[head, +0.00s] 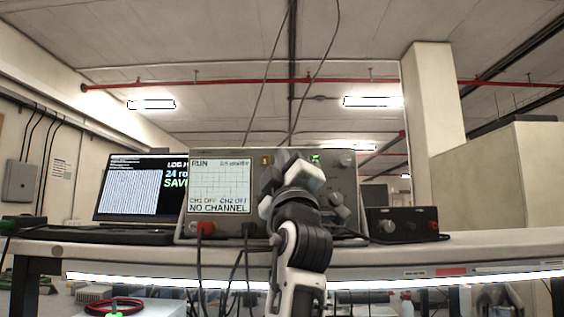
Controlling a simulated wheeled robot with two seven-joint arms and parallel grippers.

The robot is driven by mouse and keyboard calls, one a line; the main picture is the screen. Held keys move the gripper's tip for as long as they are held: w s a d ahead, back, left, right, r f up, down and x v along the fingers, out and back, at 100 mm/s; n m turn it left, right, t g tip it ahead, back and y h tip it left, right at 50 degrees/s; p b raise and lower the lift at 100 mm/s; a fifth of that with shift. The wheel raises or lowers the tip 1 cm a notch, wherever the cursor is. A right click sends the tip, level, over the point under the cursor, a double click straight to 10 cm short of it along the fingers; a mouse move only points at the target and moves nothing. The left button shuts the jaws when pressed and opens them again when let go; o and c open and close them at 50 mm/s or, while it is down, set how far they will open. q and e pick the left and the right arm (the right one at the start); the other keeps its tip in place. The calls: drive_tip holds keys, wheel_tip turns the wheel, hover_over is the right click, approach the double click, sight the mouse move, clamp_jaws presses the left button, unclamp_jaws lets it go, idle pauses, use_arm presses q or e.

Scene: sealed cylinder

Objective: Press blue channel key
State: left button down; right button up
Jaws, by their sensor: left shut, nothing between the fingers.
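The oscilloscope (355,185) stands on the bench, facing me. Its screen (218,184) reads RUN, CH1 OFF, CH2 OFF in blue, and NO CHANNEL. My left gripper (287,160) is shut and empty, in front of the panel right of the screen. I cannot tell whether it touches the panel. A yellowish key (265,160) shows left of the gripper and a green-lit one (314,157) to its right. I see no blue key; the gripper and wrist hide much of the panel. My right gripper is not in view.
A laptop (130,190) stands open on the left of the bench (500,243). A dark box with knobs (405,224) sits right of the oscilloscope. A red plug (206,229) and dark cables hang at its front. The bench's right end is clear.

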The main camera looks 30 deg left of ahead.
use_arm(q)
drive_tip(key=shift+s+d, duration=0.1)
drive_tip(key=shift+s, duration=0.05)
drive_tip(key=s, duration=0.1)
drive_tip(key=s+d, duration=0.1)
drive_tip(key=s, duration=0.1)
drive_tip(key=s+d+b, duration=0.1)
drive_tip(key=s, duration=0.1)
drive_tip(key=shift+s+d, duration=0.1)
drive_tip(key=shift+d, duration=0.15)
idle(0.7)
